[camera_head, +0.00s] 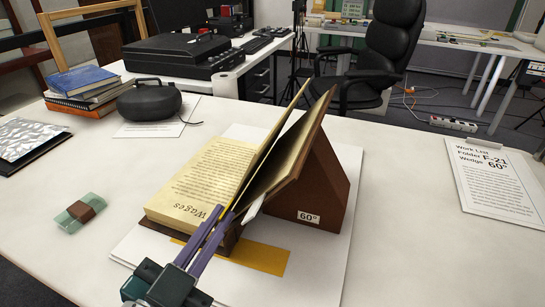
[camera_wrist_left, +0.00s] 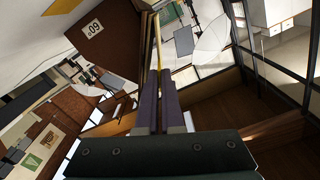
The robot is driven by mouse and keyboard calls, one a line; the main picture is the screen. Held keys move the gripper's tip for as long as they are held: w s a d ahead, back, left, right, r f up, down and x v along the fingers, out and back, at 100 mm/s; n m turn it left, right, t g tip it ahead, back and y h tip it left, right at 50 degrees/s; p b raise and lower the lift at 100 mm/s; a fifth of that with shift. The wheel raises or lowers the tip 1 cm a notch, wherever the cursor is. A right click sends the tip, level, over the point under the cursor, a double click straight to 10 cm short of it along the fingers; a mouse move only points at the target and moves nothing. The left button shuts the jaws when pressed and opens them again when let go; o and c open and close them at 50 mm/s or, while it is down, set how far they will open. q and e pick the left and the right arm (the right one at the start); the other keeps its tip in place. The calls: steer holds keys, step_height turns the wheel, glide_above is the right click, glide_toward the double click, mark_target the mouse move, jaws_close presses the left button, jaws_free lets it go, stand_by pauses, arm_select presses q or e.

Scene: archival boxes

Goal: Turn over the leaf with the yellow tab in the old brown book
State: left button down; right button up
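The old brown book (camera_head: 196,187) lies open, its left page block flat with "Wages" printed on it. Its right side leans on a brown wedge (camera_head: 318,183) marked 60°. A yellowish leaf (camera_head: 271,140) stands raised and slanted between the two sides. My left gripper (camera_head: 229,214) is at the leaf's near lower edge, its purple fingers close together. In the left wrist view the leaf shows edge-on as a thin yellow strip (camera_wrist_left: 158,42) running between the fingertips (camera_wrist_left: 160,92); they look shut on it. I cannot make out a yellow tab. My right gripper is not in view.
A white sheet with a yellow patch (camera_head: 258,257) lies under the book. A glass-like block (camera_head: 73,217) with a brown middle lies left. Stacked books (camera_head: 82,84), a dark round case (camera_head: 150,101) and a work list (camera_head: 497,178) lie around.

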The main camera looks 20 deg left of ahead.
arm_select(q)
steer(key=shift+f, duration=0.1)
steer(key=c, duration=1.1)
jaws_free()
steer(key=shift+o, duration=0.2)
steer(key=s, duration=1)
steer(key=shift+a, duration=0.2)
